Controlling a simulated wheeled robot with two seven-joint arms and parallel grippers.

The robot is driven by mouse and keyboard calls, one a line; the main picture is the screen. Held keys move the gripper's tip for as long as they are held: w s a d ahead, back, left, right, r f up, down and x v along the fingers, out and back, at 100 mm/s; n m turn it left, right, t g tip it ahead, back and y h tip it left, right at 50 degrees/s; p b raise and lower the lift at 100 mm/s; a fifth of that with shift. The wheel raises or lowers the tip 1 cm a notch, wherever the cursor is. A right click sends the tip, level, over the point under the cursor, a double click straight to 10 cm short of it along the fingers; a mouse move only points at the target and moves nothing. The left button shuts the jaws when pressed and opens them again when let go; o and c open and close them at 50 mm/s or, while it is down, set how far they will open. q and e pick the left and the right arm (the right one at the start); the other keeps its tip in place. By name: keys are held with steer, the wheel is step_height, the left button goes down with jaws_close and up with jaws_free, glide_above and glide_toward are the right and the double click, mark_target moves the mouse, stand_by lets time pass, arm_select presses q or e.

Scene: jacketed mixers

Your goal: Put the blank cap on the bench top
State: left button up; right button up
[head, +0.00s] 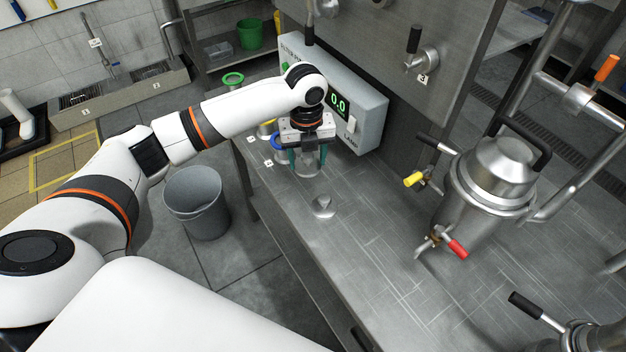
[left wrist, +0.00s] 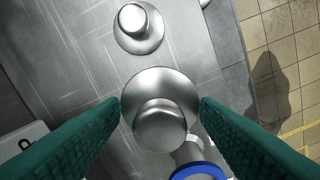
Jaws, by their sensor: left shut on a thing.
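My left gripper (head: 308,166) is low over the bench top (head: 390,270), in front of the panel box. Its green fingers are shut on a shiny steel cap with a round knob (left wrist: 160,122), which I take to be the blank cap. In the head view the fingers and wrist partly hide this cap, and I cannot tell if it touches the bench. A second, similar steel piece with a knob (head: 323,206) stands on the bench just nearer; it also shows in the left wrist view (left wrist: 138,25). My right gripper is not in view.
A panel box (head: 370,118) reading 0.0 stands behind the gripper. A blue-ringed piece (left wrist: 198,172) lies close to the held cap. A steel vessel (head: 490,180) with coloured valve handles stands to the right. A grey bin (head: 197,200) is on the floor. The bench's near middle is clear.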

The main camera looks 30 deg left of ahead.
mark_target(307, 167)
arm_select(q)
steer(key=shift+f, duration=0.95)
step_height(307, 167, down, 5)
steer(key=shift+r, duration=0.15)
steer(key=o, duration=1.1)
steer(key=shift+c, duration=0.2)
step_height(307, 167, up, 12)
steer(key=shift+r, duration=0.1)
